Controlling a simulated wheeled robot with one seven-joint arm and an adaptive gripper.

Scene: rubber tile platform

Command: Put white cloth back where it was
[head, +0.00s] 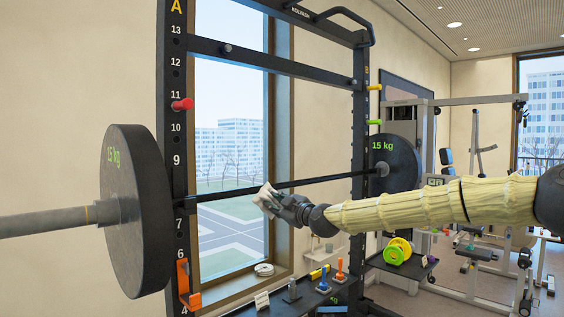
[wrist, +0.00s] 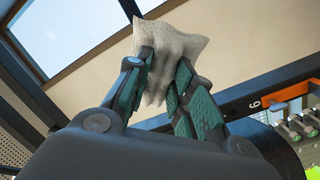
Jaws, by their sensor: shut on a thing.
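The white cloth (wrist: 170,52) is pinched between the fingertips of my gripper (wrist: 163,75) in the wrist view. It is crumpled, with its upper part spreading above the fingers and a fold hanging between them. In the head view the cloth (head: 268,193) is a small pale shape at the end of my gripper (head: 270,200), held in the air in front of the rack's window opening. It appears close to the barbell bar (head: 315,180); whether it touches the bar I cannot tell.
A black rack upright (head: 176,150) and a large 15 kg plate (head: 140,210) stand at left. Another plate (head: 395,160) is on the bar's far end. Below my gripper, a dark shelf (head: 285,300) holds several small items. Green and yellow weights (head: 397,251) lie further right.

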